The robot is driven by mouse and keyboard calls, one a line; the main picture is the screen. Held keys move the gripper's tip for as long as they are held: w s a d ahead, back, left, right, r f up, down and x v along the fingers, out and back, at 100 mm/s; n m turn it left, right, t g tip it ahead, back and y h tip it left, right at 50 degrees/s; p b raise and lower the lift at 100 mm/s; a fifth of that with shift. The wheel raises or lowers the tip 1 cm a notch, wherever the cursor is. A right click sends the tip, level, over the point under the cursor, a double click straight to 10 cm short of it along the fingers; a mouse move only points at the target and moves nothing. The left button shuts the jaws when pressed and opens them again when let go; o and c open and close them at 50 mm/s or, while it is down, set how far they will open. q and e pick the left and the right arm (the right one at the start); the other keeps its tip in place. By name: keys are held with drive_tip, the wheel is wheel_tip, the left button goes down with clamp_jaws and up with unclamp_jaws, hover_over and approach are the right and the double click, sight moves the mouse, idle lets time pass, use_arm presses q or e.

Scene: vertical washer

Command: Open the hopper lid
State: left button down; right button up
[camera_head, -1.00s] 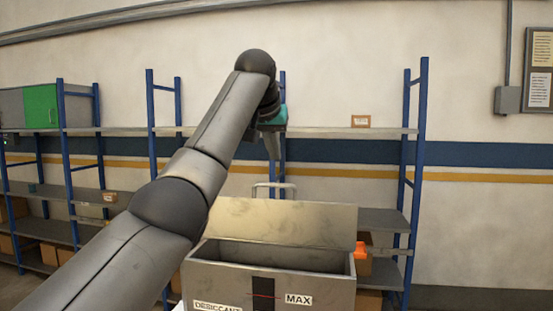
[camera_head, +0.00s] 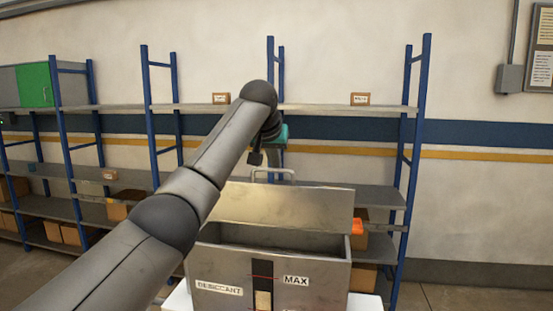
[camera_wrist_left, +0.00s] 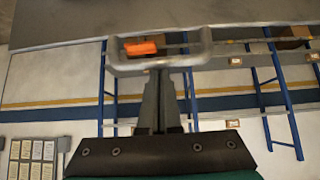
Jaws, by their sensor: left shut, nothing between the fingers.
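The hopper (camera_head: 215,273) is a metal box with labels reading DESICCANT and MAX, in the lower middle of the head view. Its lid (camera_head: 285,207) stands raised and tilted at the back, so the box is open at the top. A loop handle (camera_head: 290,173) sits on the lid's upper edge; it also shows in the left wrist view (camera_wrist_left: 205,48). My left gripper (camera_head: 272,160) is just above the handle, partly hidden by my arm. In the left wrist view its fingers (camera_wrist_left: 162,78) are shut and empty, their tips close to the handle; contact is unclear. My right gripper is out of view.
Blue-post shelves (camera_head: 340,108) with cardboard boxes (camera_head: 360,99) stand behind the hopper along the wall. An orange item (camera_head: 357,226) is right of the hopper. My left arm crosses the left side of the head view.

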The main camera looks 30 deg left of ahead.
use_arm(q)
drive_tip(key=shift+s+d, duration=0.15)
drive_tip(key=shift+s, duration=0.5)
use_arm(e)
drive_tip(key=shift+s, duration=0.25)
use_arm(q)
drive_tip(key=shift+f, duration=0.1)
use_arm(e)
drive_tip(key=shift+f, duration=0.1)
